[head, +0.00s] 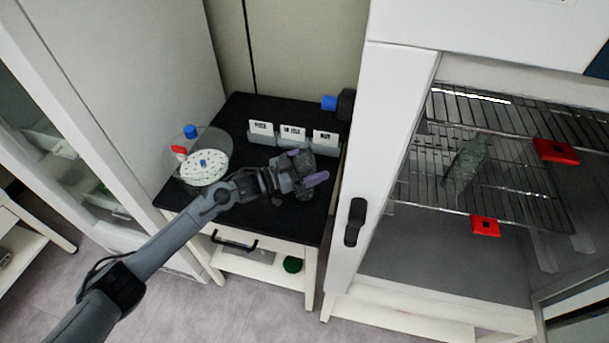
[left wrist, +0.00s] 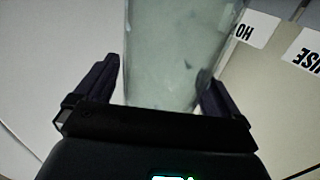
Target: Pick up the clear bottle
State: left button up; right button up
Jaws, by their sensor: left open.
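My left gripper (head: 306,167) is over the black-topped table in the head view, with its fingers spread. In the left wrist view the open fingers (left wrist: 163,78) stand on either side of a clear, grey-green bottle (left wrist: 175,55). The bottle lies between and beyond the fingers; a gap shows at the left finger, and the right finger looks close to its side. I cannot tell whether they touch. In the head view the gripper mostly hides the bottle. My right gripper is not in view.
White label cards (head: 292,133) stand in holders behind the gripper. A round white rack (head: 205,167) with a blue cap sits on the left of the black table (head: 245,112). The freeze dryer on the right has wire shelves, red clips (head: 556,151) and a translucent item (head: 466,165).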

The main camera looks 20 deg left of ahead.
pick_arm(q)
jog(key=shift+c, duration=0.5)
jog(key=shift+r, duration=0.1)
jog(key=c, duration=1.1)
